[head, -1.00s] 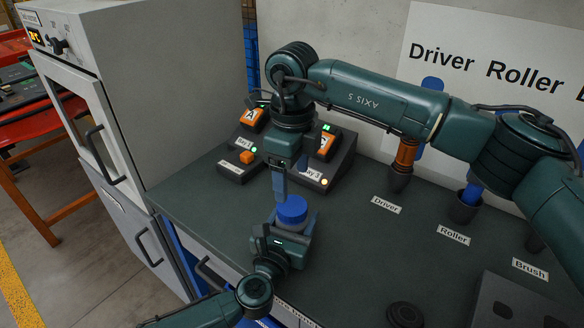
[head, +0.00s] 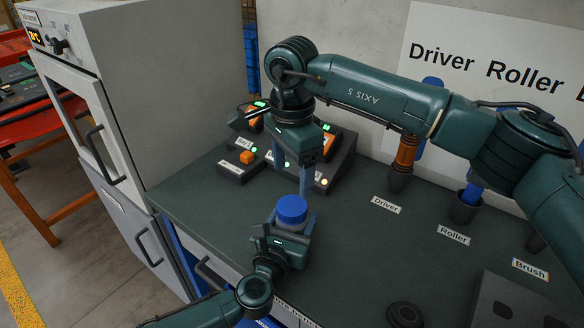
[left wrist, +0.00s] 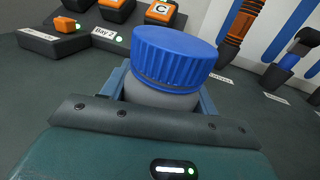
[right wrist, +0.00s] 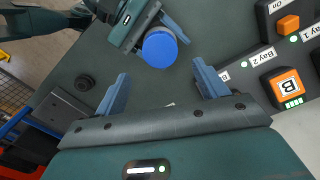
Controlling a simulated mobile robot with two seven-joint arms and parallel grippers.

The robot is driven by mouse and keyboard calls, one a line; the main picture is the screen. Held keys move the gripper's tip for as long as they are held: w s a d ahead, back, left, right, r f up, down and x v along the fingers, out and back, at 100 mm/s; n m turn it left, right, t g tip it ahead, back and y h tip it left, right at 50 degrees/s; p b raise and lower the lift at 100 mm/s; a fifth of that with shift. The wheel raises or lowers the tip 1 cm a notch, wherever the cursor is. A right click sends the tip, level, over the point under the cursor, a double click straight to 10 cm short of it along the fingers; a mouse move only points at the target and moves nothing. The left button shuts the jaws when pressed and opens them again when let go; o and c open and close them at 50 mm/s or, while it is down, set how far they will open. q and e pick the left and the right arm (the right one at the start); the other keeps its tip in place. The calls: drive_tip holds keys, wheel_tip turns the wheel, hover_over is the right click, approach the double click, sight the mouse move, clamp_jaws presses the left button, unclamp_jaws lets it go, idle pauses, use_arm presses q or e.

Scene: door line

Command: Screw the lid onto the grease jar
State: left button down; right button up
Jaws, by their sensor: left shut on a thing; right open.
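The grease jar (left wrist: 160,95) is a grey jar, mostly hidden by my left gripper. The blue ribbed lid (head: 291,209) sits on top of it; it also shows in the left wrist view (left wrist: 174,55) and from above in the right wrist view (right wrist: 159,47). In the left wrist view a darker ring shows under the lid; I cannot tell how tight the lid is. My left gripper (head: 290,225) is shut around the jar, low over the bench. My right gripper (head: 293,190) is open and empty, above and behind the lid, apart from it.
A charging dock (head: 335,160) with orange packs and bay labels stands behind. A Driver holder (head: 399,178) and a Roller holder (head: 465,208) stand to the right. A dark round piece (head: 405,314) lies at the front. A grey cabinet (head: 150,90) is at left. The bench between is clear.

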sight(292, 206)
wheel_tip(292, 206, down, 8)
drive_tip(key=shift+f, duration=0.1)
idle(0.4)
drive_tip(key=c, duration=1)
drive_tip(key=m, duration=0.4)
drive_tip(key=shift+m, duration=0.4)
drive_tip(key=m, duration=0.8)
drive_tip(key=shift+m, duration=0.4)
drive_tip(key=m, duration=0.4)
drive_tip(key=o, duration=1.2)
drive_tip(key=shift+c, duration=0.2)
